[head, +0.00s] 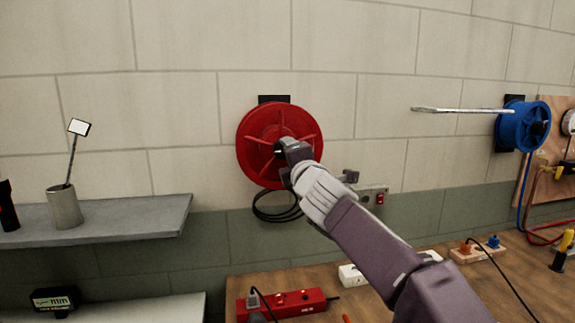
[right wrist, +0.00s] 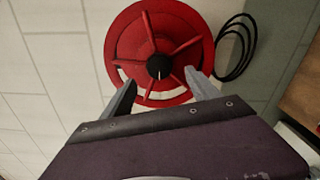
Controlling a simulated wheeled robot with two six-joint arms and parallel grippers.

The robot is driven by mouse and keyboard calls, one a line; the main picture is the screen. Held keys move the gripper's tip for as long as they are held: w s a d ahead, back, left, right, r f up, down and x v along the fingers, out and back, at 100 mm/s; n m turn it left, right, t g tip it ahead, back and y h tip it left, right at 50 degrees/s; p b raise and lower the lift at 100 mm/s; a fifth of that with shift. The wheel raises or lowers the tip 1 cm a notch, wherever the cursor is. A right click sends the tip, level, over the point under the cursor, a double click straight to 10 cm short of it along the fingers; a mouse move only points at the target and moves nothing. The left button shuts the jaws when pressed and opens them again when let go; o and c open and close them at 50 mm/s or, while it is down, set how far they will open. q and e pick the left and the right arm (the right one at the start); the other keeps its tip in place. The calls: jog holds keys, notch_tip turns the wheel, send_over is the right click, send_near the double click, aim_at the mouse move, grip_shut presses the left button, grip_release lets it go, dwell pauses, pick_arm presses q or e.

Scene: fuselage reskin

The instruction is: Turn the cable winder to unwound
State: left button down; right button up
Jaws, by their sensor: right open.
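The cable winder (head: 255,143) is a red spoked reel on the block wall. A loop of black cable (head: 262,208) hangs below it. My right gripper (head: 314,164) is in front of the reel's right side in the head view and hides part of it. In the right wrist view the reel (right wrist: 128,38) has a black hub knob (right wrist: 158,67) with a white mark, and a pale band shows on its lower face. The open fingers (right wrist: 160,88) point at the reel, one on each side below the knob. Whether they touch it is not clear. My left gripper is out of view.
A blue reel (head: 515,128) with a long silver bar (head: 462,110) is on the wall at right. Below is a wooden bench (head: 375,310) with a red power strip (head: 290,303). A grey shelf (head: 130,215) with a cup (head: 64,207) is at left.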

jog(key=shift+s+d, duration=0.1)
jog(key=shift+s, duration=0.45)
jog(key=shift+c, duration=0.2)
